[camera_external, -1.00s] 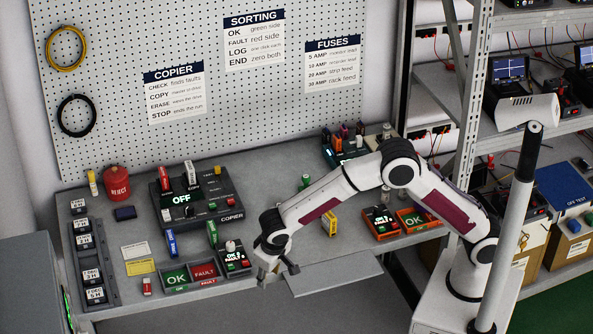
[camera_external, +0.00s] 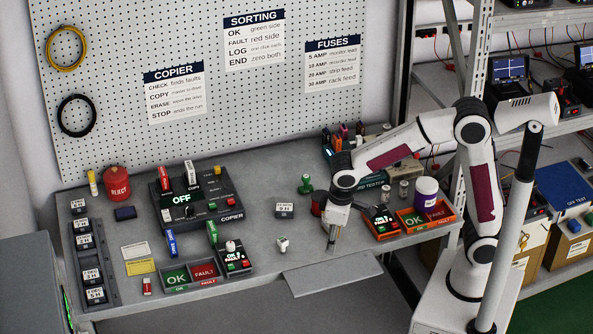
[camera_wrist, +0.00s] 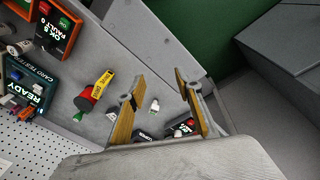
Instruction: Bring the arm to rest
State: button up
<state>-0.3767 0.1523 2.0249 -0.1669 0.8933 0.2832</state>
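My arm (camera_external: 390,150) stands at the right, bent at the elbow, with its forearm reaching left over the bench. My gripper (camera_external: 332,248) points down above the bench near its front edge. In the wrist view the two fingers (camera_wrist: 158,107) are spread apart and nothing is held between them. A small white item (camera_wrist: 154,104) shows on the bench below, between the fingers.
The bench (camera_external: 265,270) carries a copier box (camera_external: 225,205), OK/FAULT trays (camera_external: 190,275), an orange tray (camera_external: 425,222), a purple-labelled jar (camera_external: 426,192) and a label block (camera_external: 284,210). Shelves (camera_external: 475,75) stand at right.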

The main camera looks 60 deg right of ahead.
jog(key=s+d+r+t, duration=0.1)
jog(key=s+d+r, duration=0.2)
jog(key=s, duration=0.3)
jog(key=s+d+r+m+t, duration=0.1)
jog(key=s+d+r, duration=0.2)
jog(key=s+d, duration=0.2)
jog(key=s+d+r+m+t+y, duration=0.1)
jog(key=s+d+r+t, duration=0.1)
jog(key=s, duration=0.4)
jog(key=shift+s+d+r, duration=0.35)
jog(key=shift+d+r, duration=0.5)
jog(key=shift+d, duration=0.2)
